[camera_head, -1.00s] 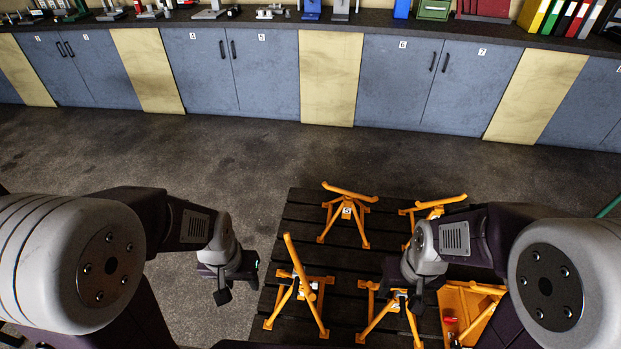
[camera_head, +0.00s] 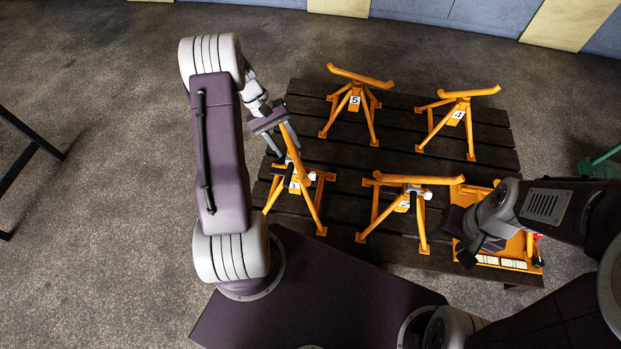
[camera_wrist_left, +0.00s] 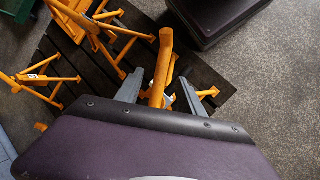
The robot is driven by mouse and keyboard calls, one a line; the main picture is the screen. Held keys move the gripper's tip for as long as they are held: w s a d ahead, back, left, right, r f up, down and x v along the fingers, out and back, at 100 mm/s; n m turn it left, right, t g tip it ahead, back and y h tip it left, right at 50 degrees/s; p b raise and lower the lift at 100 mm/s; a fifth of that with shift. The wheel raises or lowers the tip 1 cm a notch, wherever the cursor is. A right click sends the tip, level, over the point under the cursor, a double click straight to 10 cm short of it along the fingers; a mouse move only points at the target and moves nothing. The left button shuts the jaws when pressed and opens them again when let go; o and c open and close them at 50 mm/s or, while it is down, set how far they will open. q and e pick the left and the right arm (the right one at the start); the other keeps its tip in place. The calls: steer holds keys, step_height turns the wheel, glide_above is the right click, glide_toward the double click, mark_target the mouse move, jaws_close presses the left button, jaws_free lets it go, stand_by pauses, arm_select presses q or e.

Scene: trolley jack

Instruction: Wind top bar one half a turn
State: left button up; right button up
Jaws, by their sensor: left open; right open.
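An orange stand (camera_head: 320,205) with splayed legs stands at the left front of the dark slatted platform. Its top bar (camera_head: 295,157) slants, its far end raised toward my left gripper (camera_head: 275,141). The stand's number plate is partly covered and I cannot read it. In the left wrist view my left gripper (camera_wrist_left: 163,92) is open, with one grey finger on each side of the top bar (camera_wrist_left: 162,65). I cannot tell whether either finger touches it. My right gripper (camera_head: 471,252) is open and empty, over the orange tray-like frame at the right front.
A second front stand (camera_head: 406,203) is close on the right. Stands marked 5 (camera_head: 356,100) and 4 (camera_head: 458,114) stand behind. The orange frame (camera_head: 500,262) fills the platform's right front corner. Open floor (camera_head: 110,130) lies to the left.

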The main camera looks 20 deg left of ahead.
mark_target(298, 166)
arm_select(q)
steer(key=b+x, duration=0.1)
steer(key=x, duration=0.2)
steer(key=b+x, duration=0.1)
steer(key=x, duration=0.2)
steer(key=b+x, duration=0.1)
steer(key=x, duration=0.2)
steer(key=shift+s+a+f, duration=0.15)
steer(key=shift+a, duration=0.15)
jaws_close()
stand_by(1.1)
